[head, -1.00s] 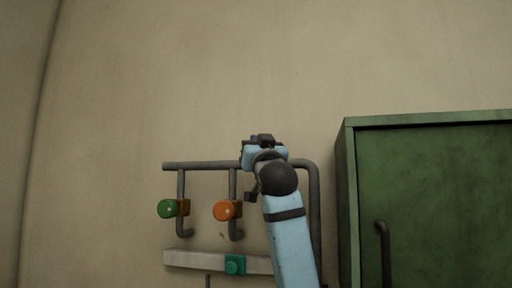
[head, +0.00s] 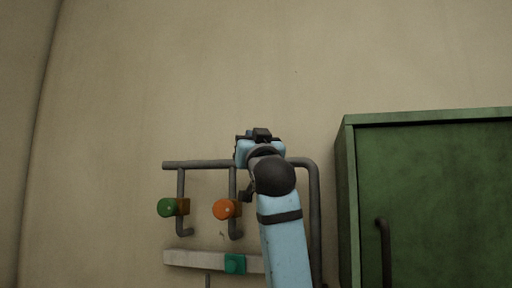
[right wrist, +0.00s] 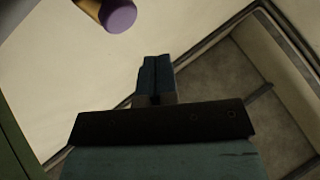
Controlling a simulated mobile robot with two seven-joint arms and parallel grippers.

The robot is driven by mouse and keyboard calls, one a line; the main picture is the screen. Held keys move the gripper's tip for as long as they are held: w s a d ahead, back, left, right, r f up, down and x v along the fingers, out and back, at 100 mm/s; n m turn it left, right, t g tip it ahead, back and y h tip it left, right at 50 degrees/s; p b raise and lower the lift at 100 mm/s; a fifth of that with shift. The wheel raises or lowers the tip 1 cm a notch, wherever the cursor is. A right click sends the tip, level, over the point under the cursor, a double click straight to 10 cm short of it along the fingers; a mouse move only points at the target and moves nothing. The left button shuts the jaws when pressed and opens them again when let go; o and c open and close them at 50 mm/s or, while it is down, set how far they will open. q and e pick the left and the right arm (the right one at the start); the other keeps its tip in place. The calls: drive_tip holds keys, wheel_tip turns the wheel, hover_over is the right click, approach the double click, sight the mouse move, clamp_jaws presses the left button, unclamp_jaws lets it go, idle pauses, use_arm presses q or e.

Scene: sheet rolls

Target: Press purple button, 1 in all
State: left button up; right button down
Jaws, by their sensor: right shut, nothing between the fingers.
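The purple button (right wrist: 118,16) is a round purple cap on a yellowish stem at the top left of the right wrist view, partly cut off by the frame edge. It does not show in the head view, where my right arm covers part of the pipes. My right gripper (right wrist: 154,75) is shut and empty, apart from the button, which lies beyond and left of its fingertips in the right wrist view. In the head view the gripper (head: 261,136) is in front of the upper pipe, its fingertips not clear. My left gripper is out of view.
A green button (head: 167,207) and an orange button (head: 223,209) sit on dark pipes (head: 200,165) left of my arm. A teal block (head: 235,264) is on a pale bar (head: 190,259) below. A green cabinet (head: 435,190) stands right. The upper wall is bare.

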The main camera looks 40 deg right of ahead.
drive_tip(key=shift+s+a, duration=0.75)
drive_tip(key=shift+a, duration=0.15)
